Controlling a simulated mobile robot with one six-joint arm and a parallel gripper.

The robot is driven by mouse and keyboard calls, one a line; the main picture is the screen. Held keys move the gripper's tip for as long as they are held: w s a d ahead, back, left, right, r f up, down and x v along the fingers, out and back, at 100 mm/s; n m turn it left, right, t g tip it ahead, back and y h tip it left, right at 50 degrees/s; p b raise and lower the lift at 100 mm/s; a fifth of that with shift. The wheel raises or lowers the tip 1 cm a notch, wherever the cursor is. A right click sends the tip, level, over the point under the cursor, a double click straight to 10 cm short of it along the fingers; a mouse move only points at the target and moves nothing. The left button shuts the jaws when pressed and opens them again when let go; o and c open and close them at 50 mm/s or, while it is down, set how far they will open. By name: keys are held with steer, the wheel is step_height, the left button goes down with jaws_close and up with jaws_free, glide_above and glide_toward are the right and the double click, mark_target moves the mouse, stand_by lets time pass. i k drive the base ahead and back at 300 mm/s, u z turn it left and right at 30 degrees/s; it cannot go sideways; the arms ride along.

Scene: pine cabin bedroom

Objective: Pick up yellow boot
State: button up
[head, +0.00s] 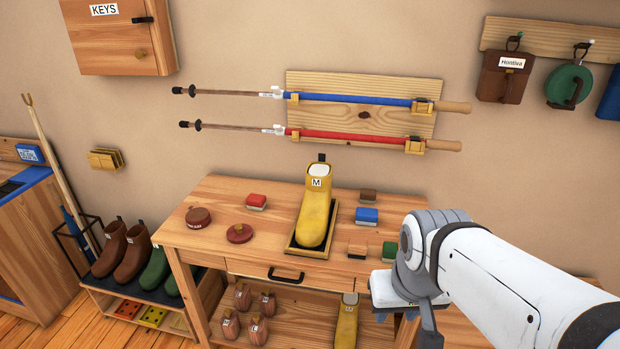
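A yellow boot (315,216) with a white "M" label stands upright in a shallow dark tray (292,246) on the wooden table (210,248), its toe toward me. A second yellow boot (346,322), also labelled, is partly visible on the table's lower shelf. My gripper (381,316) is at the table's front right, to the right of and nearer than the boot on top, and apart from it. It points down; its fingers are mostly hidden by my wrist, so I cannot tell whether they are open.
Several small coloured blocks (367,216) and round tins (199,217) flank the tray. Brown shoe trees (243,296) stand on the lower shelf. A rack at left holds brown boots (131,258) and green boots (158,270). Poles (360,137) hang on the wall above the table.

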mark_target(314, 218)
steer(key=i, duration=0.9)
steer(key=z, duration=0.05)
